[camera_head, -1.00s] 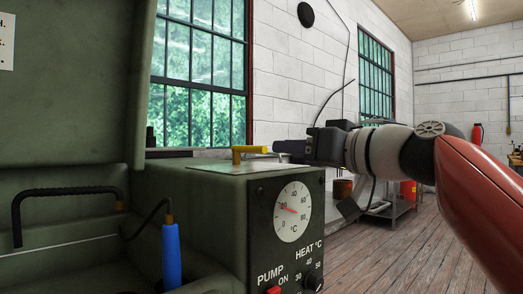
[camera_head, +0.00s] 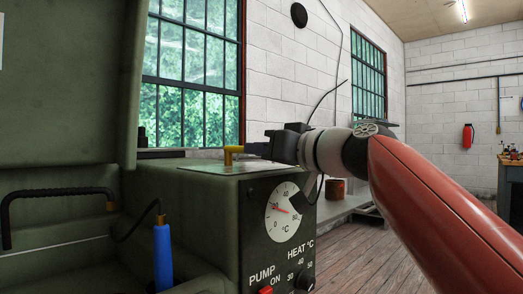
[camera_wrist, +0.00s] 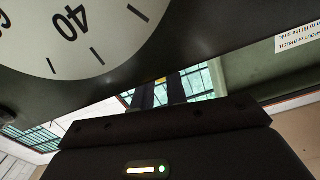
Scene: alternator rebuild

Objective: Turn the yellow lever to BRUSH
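The yellow lever (camera_head: 231,154) stands on top of the dark green machine. Its short post is upright and its handle points right, towards my gripper. My gripper (camera_head: 254,149) reaches in level from the right, and its dark fingertips cover the outer part of the handle. In the wrist view a small yellow patch of the lever (camera_wrist: 160,80) shows at the tips of my two dark fingers (camera_wrist: 160,94), in the narrow gap between them. Whether the fingers press on the handle is not clear. No BRUSH mark is readable at the lever.
The green machine (camera_head: 200,205) carries a dial (camera_head: 288,212), a heat knob (camera_head: 305,281) and a red pump switch (camera_head: 265,290) below my gripper. Its raised lid (camera_head: 65,85) stands at the left.

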